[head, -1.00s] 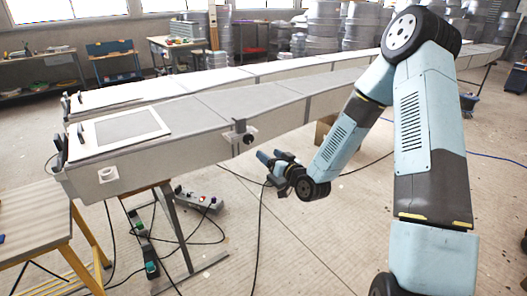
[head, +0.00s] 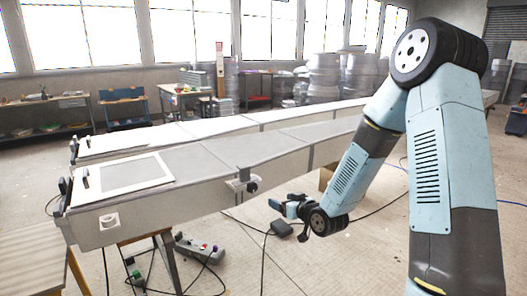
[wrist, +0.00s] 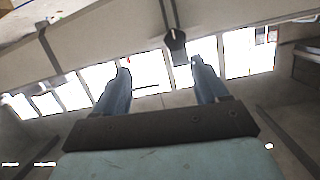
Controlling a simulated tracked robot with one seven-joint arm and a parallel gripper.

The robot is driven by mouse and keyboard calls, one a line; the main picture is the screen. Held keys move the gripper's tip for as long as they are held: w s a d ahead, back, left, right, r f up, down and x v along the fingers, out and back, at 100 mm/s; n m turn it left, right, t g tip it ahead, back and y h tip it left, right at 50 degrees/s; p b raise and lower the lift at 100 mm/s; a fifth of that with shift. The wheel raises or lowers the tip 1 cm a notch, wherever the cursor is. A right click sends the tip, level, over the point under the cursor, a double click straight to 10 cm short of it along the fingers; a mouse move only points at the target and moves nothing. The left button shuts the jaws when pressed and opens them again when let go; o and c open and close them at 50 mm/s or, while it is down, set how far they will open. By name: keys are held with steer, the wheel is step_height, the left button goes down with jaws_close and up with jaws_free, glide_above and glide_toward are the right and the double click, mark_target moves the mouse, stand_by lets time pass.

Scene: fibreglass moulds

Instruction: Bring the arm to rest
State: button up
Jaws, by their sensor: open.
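My gripper (head: 278,207) hangs at the end of my blue and grey arm, right of the front part of the long grey mould (head: 205,205) and apart from it in the head view. In the wrist view my gripper (wrist: 160,82) shows two blue fingers spread apart with nothing between them. A mould's underside (wrist: 110,40) crosses the top of that view, with a dark clamp-like knob (wrist: 175,40) beyond the fingers. The same kind of clamp (head: 243,184) sits on the mould's side in the head view.
A second mould (head: 190,131) lies behind the first. A power strip (head: 198,246) and cables lie on the floor below. A wooden table (head: 30,240) stands at the left front. Workbenches (head: 45,102) and stacked rolls (head: 325,75) line the back. The floor right of the mould is mostly open.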

steer(key=s+d+r+m+g+h, duration=0.2)
steer(key=s+d+r+g+h, duration=0.2)
steer(key=s+d+r+h, duration=0.7)
steer(key=s+d+r+m+g+y, duration=0.1)
steer(key=s+d+r, duration=0.1)
steer(key=s+r, duration=0.4)
steer(key=s+d+r+m+g+y, duration=0.2)
steer(key=s+r, duration=0.4)
steer(key=s, duration=1)
steer(key=shift+s+d, duration=0.35)
steer(key=shift+d, duration=0.25)
